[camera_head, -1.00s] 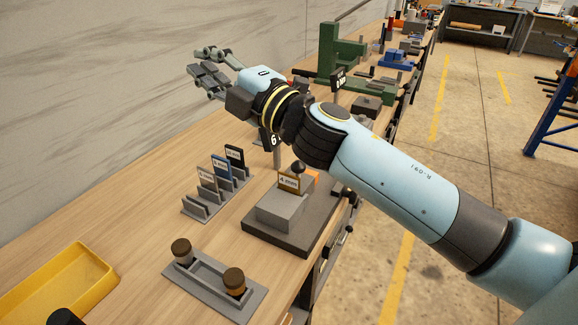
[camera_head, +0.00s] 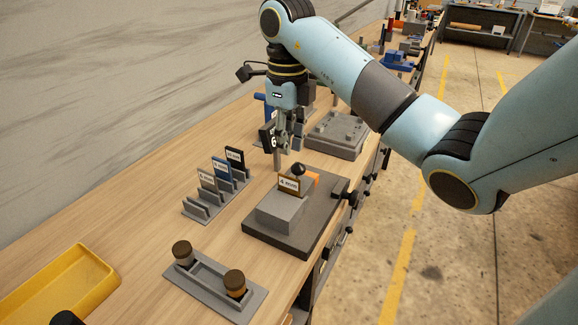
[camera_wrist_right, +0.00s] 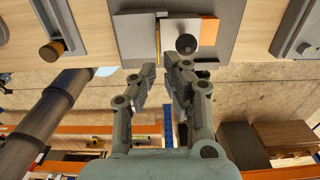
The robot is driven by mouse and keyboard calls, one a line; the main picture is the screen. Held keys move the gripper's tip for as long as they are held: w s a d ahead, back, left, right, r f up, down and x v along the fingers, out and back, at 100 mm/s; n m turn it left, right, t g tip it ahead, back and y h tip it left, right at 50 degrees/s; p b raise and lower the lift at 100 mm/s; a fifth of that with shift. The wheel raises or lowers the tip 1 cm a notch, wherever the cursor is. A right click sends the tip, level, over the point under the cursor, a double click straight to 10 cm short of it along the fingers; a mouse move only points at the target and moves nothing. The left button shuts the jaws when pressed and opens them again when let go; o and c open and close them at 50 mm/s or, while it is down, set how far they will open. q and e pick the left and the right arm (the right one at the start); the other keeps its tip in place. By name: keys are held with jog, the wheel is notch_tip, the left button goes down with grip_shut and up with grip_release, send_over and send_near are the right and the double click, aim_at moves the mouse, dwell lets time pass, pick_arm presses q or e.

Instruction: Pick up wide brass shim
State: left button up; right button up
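The wide brass shim (camera_head: 289,186) looks like the small upright plate with a brass edge and a pale label, standing at the grey block of the dark fixture (camera_head: 310,229). In the right wrist view it is a thin brass strip (camera_wrist_right: 158,38) seen edge-on, beside a round black knob (camera_wrist_right: 187,43). My right gripper (camera_head: 284,148) points down above and behind the fixture. In the right wrist view its fingers (camera_wrist_right: 164,68) are apart with nothing between them, just short of the shim. My left gripper is not in view.
A grey rack (camera_head: 192,211) with several upright labelled plates stands left of the fixture. A grey holder (camera_head: 215,283) with two brown-capped posts is in front, and a yellow tray (camera_head: 112,279) lies at the left.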

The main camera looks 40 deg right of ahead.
aim_at(289, 177)
jog(key=shift+s+f+b, duration=0.15)
jog(key=shift+f+b, duration=0.75)
jog(key=shift+f, duration=1.4)
jog(key=shift+s+f+b, duration=0.1)
jog(key=shift+f+b, duration=0.8)
jog(key=shift+f, duration=1.35)
grip_shut()
jog(key=shift+r, duration=0.2)
